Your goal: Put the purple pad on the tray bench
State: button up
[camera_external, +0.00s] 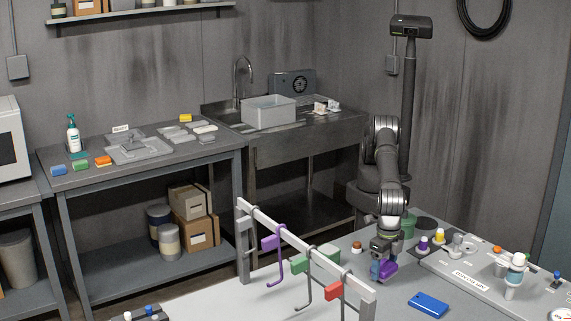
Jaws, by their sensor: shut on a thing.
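The purple pad (389,269) is at the jaws of my gripper (382,260), low over the grey table at the front right. My gripper is shut on it. The fingers hide part of the pad, and I cannot tell whether it touches the table. A small blue thing (375,270) shows right beside the pad, partly hidden. A bench (75,182) at the left carries a grey tray (140,153), which fits the tray bench. Blue (58,170), green (80,165) and orange (103,162) pads lie along its front, and a yellow one (185,118) at its back.
A white rail (300,246) with hanging hooks, one purple (272,243), stands left of my gripper. A sink (262,128) with a grey tub is behind. A blue flat object (429,304), bottles and cups lie on the right table. A spray bottle (73,136) stands on the bench.

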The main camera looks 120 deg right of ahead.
aim_at(384, 264)
jog(key=shift+f, duration=0.5)
jog(key=shift+f, duration=0.2)
jog(key=o, duration=1)
jog(key=r, duration=1.7)
jog(key=shift+s+d, duration=0.2)
jog(key=shift+d, duration=0.05)
jog(key=shift+r, duration=0.2)
jog(key=shift+c, duration=1.3)
